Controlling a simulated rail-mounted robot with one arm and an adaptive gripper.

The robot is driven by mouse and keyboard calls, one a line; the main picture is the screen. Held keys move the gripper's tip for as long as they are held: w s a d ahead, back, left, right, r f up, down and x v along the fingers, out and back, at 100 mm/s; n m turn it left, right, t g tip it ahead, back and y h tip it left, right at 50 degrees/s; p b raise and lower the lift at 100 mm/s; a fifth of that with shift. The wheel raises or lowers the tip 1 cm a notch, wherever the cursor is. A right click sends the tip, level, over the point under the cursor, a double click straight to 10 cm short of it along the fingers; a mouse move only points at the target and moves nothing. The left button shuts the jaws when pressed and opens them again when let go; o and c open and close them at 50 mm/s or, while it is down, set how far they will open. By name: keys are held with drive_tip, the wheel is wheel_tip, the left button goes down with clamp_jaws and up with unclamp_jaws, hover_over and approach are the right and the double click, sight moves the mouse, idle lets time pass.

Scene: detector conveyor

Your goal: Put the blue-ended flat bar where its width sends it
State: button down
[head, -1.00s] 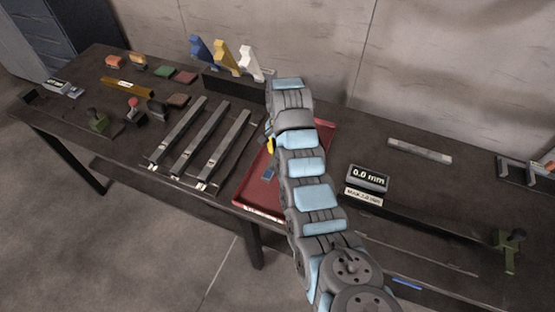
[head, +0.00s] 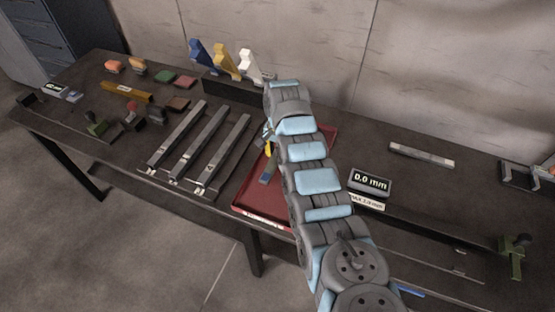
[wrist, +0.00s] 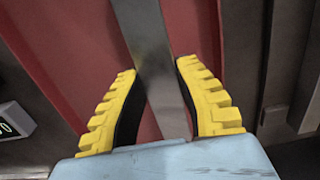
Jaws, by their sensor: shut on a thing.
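My gripper (wrist: 158,72) is shut on a grey flat bar (wrist: 145,25), which runs between its two yellow fingers in the wrist view. In the head view my arm hides most of the gripper; a bit of yellow finger (head: 268,148) shows at its left. The bar's near end (head: 266,175), which looks bluish, sticks out below it, over the red tray (head: 250,205). The tray's red surface also fills much of the wrist view (wrist: 50,50). I cannot tell whether the bar touches the tray.
Three long grey channels (head: 178,135) lie left of the tray. A display reading 0.0 mm (head: 370,183) and a long dark rail stand to the right. Another grey bar (head: 421,155) lies at the back right. Blue, yellow and white pieces (head: 227,62) stand at the back.

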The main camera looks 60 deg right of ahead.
drive_tip(key=shift+d+f, duration=0.1)
drive_tip(key=shift+d, duration=0.05)
drive_tip(key=shift+w+f+b, duration=0.1)
drive_tip(key=shift+f+b, duration=0.4)
drive_tip(key=shift+f, duration=1.05)
drive_tip(key=c, duration=0.9)
unclamp_jaws()
drive_tip(key=shift+f, duration=0.1)
drive_tip(key=r, duration=0.3)
drive_tip(key=r+p, duration=0.1)
drive_tip(key=r, duration=0.6)
drive_tip(key=shift+d+r+p, duration=0.25)
drive_tip(key=shift+r+p, duration=0.05)
drive_tip(key=shift+r, duration=0.75)
